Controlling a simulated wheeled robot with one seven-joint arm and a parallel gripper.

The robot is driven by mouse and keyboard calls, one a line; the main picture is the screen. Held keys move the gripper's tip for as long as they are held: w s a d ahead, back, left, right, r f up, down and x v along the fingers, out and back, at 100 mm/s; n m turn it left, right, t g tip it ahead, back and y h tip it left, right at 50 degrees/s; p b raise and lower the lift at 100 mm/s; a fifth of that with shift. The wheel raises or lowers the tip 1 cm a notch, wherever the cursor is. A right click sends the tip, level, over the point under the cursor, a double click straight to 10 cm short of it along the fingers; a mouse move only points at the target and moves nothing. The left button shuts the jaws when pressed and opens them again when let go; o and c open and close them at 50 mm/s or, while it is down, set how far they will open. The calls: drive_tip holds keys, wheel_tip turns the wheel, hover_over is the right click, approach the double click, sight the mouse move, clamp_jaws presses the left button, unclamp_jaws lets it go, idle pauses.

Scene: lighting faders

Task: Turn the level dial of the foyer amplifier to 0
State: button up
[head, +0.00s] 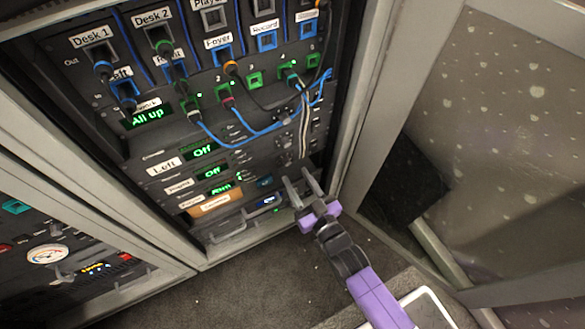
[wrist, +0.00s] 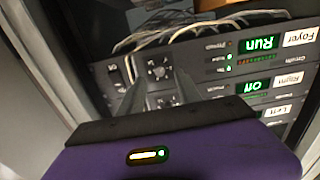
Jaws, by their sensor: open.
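The foyer amplifier's lit "Run" display (wrist: 262,43) and white "Foyer" label (wrist: 299,37) show upside down in the wrist view. In the head view its green display (head: 221,188) is low in the rack. Its dark level dial (wrist: 158,68) has a small pale mark; its setting is too small to read. In the head view the dial is not clear behind my fingers. My gripper (head: 298,178) is open and empty at the lower right of the rack. In the wrist view its fingers (wrist: 160,85) straddle the dial's line; I cannot tell whether they touch it.
Two more amplifiers showing "Off" (head: 205,150) are stacked above the foyer unit. Blue and white cables (head: 305,120) hang near the dials on the right. A grey rack post (head: 378,95) stands close to the right of my gripper. Open floor (head: 265,280) lies below.

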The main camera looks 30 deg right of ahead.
drive_tip(key=shift+s, duration=1.7)
drive_tip(key=s+r+g, duration=0.2)
drive_tip(key=s+r, duration=0.8)
drive_tip(key=s, duration=0.3)
drive_tip(key=s+r+g, duration=0.1)
drive_tip(key=s+r, duration=0.8)
drive_tip(key=s, duration=0.5)
wheel_tip(320, 180, up, 26)
drive_tip(key=p, duration=2.6)
drive_tip(key=shift+r+p, duration=0.2)
drive_tip(key=shift+p, duration=0.15)
